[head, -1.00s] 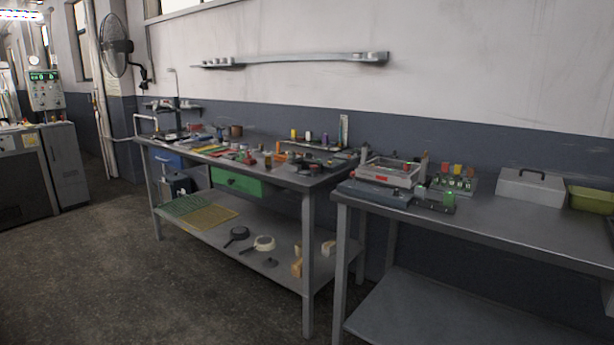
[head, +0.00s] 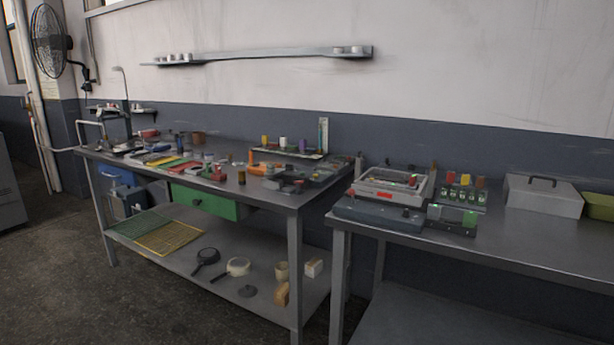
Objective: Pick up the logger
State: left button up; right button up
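I cannot tell for certain which thing is the logger. On the right table, a flat dark device (head: 378,213) lies at the front left. A small dark unit with a green block (head: 452,219) lies beside it. A clear-sided box with a red label (head: 389,188) stands behind the flat device. Many small tools and parts crowd the left workbench, too small to name surely. Neither of my grippers is in view.
The left workbench (head: 105,158) has a green drawer (head: 203,202) and a lower shelf with pans (head: 237,266) and blocks. The right table (head: 520,231) holds a grey case (head: 543,195) and a green bin (head: 598,206). Floor (head: 70,270) is clear at left.

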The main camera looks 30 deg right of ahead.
aim_at(381, 180)
jog(key=z, duration=0.2)
jog(key=i, duration=1.25)
jog(key=z, duration=0.7)
